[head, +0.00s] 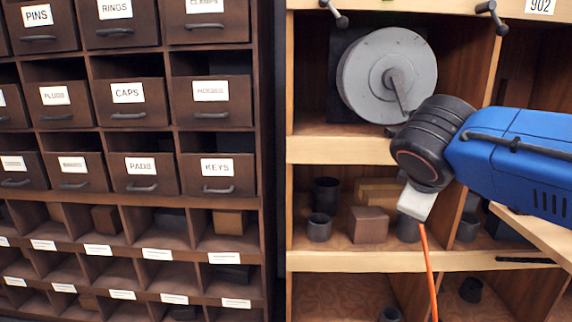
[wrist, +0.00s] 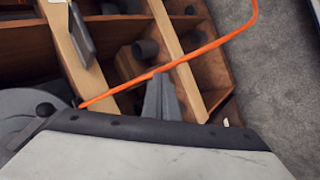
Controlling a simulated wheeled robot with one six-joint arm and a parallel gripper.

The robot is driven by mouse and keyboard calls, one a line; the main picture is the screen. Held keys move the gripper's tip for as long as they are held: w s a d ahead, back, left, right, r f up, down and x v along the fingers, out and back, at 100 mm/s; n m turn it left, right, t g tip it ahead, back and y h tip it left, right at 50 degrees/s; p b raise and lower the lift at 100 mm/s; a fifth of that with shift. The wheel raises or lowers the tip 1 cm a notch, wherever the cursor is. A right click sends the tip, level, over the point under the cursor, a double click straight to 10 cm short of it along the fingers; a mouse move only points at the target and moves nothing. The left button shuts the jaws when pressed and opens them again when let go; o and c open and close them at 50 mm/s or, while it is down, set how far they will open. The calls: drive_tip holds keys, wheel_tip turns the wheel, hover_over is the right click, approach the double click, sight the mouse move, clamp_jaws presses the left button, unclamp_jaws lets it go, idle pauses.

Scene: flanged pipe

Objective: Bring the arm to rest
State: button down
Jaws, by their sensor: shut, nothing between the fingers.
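My gripper (wrist: 161,84) shows in the wrist view as grey fingers closed together, with nothing held. The fingers point toward the shelf compartments.
The wooden shelf (head: 340,150) holds a brown block (head: 368,224) and dark cups (head: 319,227). A dark cabinet of labelled drawers (head: 128,105) stands left. Grey floor (wrist: 275,70) shows clear.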

drive_tip(key=s+f+m+g+y, duration=0.1)
drive_tip(key=s+f+m+y, duration=0.1)
drive_tip(key=s+f+m, duration=0.2)
drive_tip(key=s+d+f+m+g+y, duration=0.1)
drive_tip(key=s+f+m, duration=0.4)
drive_tip(key=s+f, duration=0.5)
wheel_tip(320, 180, down, 6)
drive_tip(key=shift+d+g+y, duration=0.15)
drive_tip(key=shift+g+y, duration=0.35)
drive_tip(key=shift+y, duration=0.3)
drive_tip(key=shift+s, duration=0.1)
